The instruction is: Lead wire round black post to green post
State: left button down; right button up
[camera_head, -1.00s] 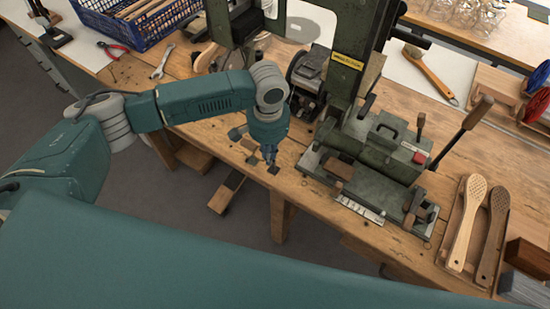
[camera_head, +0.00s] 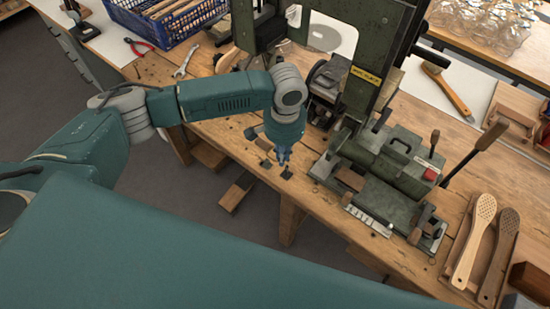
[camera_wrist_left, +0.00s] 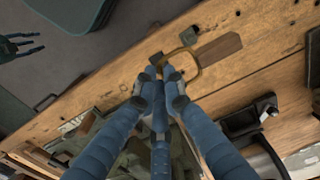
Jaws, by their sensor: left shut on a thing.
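My left gripper (camera_head: 283,163) points down close over the front edge of the workbench (camera_head: 238,134), beside a small dark square pad (camera_head: 286,173). In the left wrist view its fingers (camera_wrist_left: 162,72) are drawn together on something thin. A brass-coloured loop (camera_wrist_left: 194,64), which looks like the wire, curves out beside the fingertips. The held part is hidden between the fingers. A dark three-fingered hand, my right gripper (camera_wrist_left: 36,43), shows at the upper left with fingers spread.
A green machine (camera_head: 385,165) stands right of the left gripper. A flat brown wooden piece (camera_wrist_left: 220,48) lies by the loop.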

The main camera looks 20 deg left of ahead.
pick_arm(q)
jog(key=shift+a, duration=0.1)
jog(key=a+f, duration=0.1)
jog(key=f, duration=0.1)
jog(key=a+f+b, duration=0.1)
jog(key=w+a+f+b, duration=0.1)
jog(key=f, duration=0.1)
jog(key=shift+a+f, duration=0.1)
jog(key=shift+f, duration=0.2)
dwell(0.4)
dwell(0.5)
jog(key=shift+p, duration=1.1)
dwell(0.4)
jog(key=shift+f, duration=0.3)
dwell(0.3)
jog(key=shift+f, duration=0.35)
